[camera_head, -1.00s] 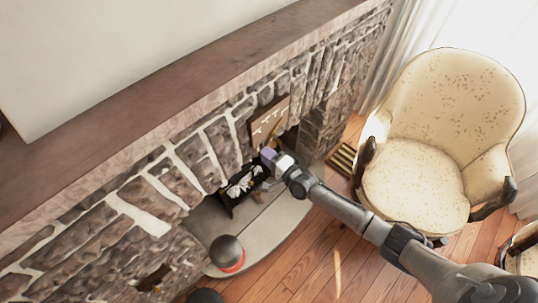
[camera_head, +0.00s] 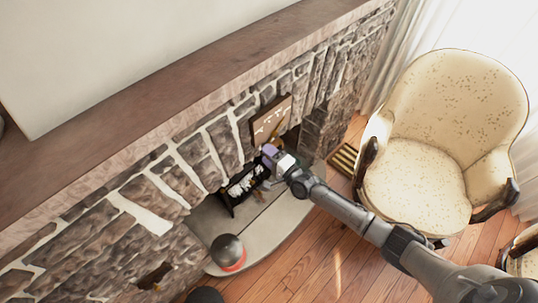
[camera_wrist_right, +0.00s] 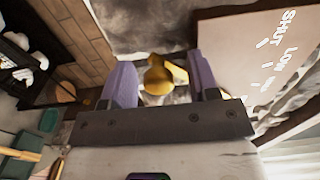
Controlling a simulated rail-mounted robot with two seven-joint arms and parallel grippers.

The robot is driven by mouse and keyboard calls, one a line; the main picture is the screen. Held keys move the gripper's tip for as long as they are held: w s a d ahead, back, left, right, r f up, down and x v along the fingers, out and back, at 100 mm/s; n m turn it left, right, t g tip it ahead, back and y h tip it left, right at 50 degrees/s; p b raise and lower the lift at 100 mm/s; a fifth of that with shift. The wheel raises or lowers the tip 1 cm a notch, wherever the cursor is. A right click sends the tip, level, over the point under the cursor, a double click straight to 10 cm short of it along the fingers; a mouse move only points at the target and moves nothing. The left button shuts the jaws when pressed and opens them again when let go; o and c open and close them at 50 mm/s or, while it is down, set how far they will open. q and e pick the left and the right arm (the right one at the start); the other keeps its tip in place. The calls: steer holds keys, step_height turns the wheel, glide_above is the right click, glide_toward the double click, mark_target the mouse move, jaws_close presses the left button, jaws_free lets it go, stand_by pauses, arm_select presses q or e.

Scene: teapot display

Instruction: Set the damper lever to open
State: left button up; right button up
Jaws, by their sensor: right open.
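The damper board (camera_head: 271,120) is a tan panel with white marks on the stone front above the firebox. In the right wrist view the board (camera_wrist_right: 245,45) shows at the right, with the words SHUT and LOW readable and another mark too small to read. A brass lever (camera_wrist_right: 163,75) with a rounded knob shows between the two purple fingers of my right gripper (camera_wrist_right: 162,82). The gripper is open, with gaps on both sides of the knob. In the head view my right gripper (camera_head: 269,154) is just below the board and hides the lever. My left gripper is not in view.
A black grate with pale logs (camera_head: 243,184) sits in the firebox, left of my right gripper. A grey hearth slab (camera_head: 262,232) lies in front. A cream armchair (camera_head: 420,180) stands at the right, beside my right arm. The wooden mantel (camera_head: 150,105) runs above.

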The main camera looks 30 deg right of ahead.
steer(key=p+v, duration=0.2)
steer(key=v, duration=1.2)
steer(key=shift+w, duration=0.1)
stand_by(0.3)
